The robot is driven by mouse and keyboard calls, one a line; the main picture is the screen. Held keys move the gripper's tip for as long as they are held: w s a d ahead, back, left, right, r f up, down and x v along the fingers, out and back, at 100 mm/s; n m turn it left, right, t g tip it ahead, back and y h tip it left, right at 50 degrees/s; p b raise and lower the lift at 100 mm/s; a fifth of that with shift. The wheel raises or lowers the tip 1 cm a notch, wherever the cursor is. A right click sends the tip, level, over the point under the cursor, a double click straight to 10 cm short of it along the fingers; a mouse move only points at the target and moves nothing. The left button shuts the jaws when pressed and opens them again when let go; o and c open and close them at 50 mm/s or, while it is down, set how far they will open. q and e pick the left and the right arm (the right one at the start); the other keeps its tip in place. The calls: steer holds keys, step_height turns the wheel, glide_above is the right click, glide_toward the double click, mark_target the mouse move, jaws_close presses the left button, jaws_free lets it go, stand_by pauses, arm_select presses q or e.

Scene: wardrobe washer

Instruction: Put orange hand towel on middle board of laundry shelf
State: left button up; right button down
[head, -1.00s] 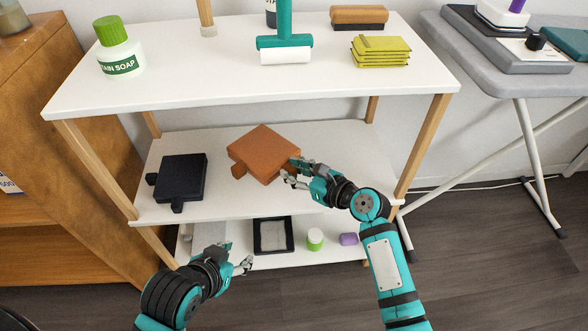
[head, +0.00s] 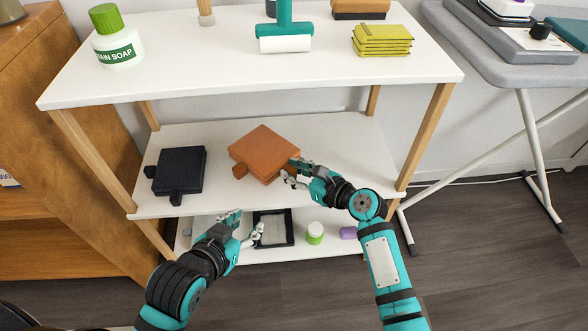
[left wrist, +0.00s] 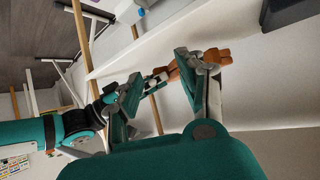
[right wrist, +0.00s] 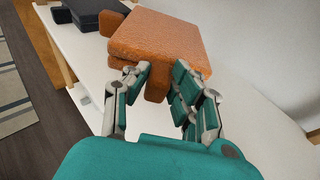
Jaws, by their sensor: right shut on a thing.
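The orange hand towel (head: 264,152) is a folded square block at the middle board (head: 330,145) of the laundry shelf, right of a dark folded towel. My right gripper (head: 292,174) is shut on its near right edge; the right wrist view shows the fingers around a tab of the towel (right wrist: 158,38). I cannot tell whether the towel rests fully on the board. My left gripper (head: 246,226) is empty and open in front of the shelf, below the middle board's front edge. The left wrist view shows its parted fingers (left wrist: 196,58).
A dark folded towel (head: 180,171) lies on the middle board at left. The bottom board holds a black-framed tray (head: 273,228), a green-lidded jar (head: 315,233) and a purple item (head: 348,233). The top board (head: 200,77) overhangs the middle one. The middle board is clear at right.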

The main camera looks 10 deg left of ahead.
mark_target(294, 192)
steer(key=shift+f+b, duration=0.35)
steer(key=shift+f, duration=0.85)
steer(key=shift+f+b, duration=0.45)
steer(key=shift+f, duration=0.25)
arm_select(q)
steer(key=w+d+r+t+h, duration=0.1)
steer(key=w+d+r+t, duration=0.1)
steer(key=w+r+t, duration=0.2)
steer(key=shift+r+t+h, duration=0.3)
steer(key=shift+r+t, duration=0.4)
steer(key=shift+r, duration=1.15)
arm_select(e)
steer(key=shift+f, duration=0.4)
arm_select(q)
steer(key=shift+d+r, duration=0.15)
arm_select(e)
steer(key=shift+f, duration=0.15)
steer(key=shift+f, duration=0.1)
steer(key=c, duration=0.7)
jaws_free()
steer(key=shift+f, duration=0.1)
arm_select(q)
steer(key=shift+w+r+t, duration=0.1)
steer(key=shift+r+t, duration=0.2)
steer(key=shift+f, duration=0.2)
